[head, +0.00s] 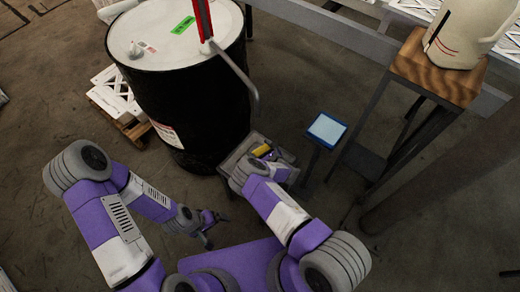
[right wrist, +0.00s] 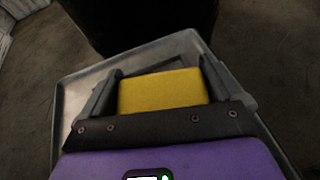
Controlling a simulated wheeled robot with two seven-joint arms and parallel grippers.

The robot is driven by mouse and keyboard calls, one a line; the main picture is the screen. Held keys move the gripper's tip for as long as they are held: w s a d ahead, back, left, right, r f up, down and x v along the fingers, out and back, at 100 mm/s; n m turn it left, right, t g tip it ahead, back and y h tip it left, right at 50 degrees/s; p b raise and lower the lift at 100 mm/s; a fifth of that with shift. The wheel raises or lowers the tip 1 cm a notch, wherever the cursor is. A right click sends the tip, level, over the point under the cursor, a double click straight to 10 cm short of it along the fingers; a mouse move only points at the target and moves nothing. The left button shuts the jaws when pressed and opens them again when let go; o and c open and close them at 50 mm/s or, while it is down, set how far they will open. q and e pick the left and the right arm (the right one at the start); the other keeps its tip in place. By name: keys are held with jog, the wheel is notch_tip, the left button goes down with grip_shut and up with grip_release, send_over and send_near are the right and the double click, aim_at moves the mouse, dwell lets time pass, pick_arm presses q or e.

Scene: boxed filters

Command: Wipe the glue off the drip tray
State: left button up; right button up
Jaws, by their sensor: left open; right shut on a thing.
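The grey drip tray (head: 236,157) sits low at the foot of the black drum; in the right wrist view its rim (right wrist: 248,84) shows around my gripper. My right gripper (right wrist: 160,88) is shut on a yellow sponge (right wrist: 160,92), one finger on each side, over the tray. The sponge also shows in the head view (head: 261,150). I cannot tell whether it touches the tray floor. A paler area shows on the tray floor left of the gripper; I cannot tell if it is glue. My left gripper (head: 214,230) is open and empty, left of and nearer than the tray.
The black drum (head: 205,105) with a white lid and red pump stands behind the tray. A small blue-framed panel (head: 326,130) stands on a post to the right. A wooden-topped stand (head: 437,75) holds a cream jug (head: 462,35). Boxes on a pallet (head: 115,95) lie left.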

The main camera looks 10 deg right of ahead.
jog(key=shift+f+b, duration=0.7)
jog(key=shift+f, duration=0.05)
dwell(0.5)
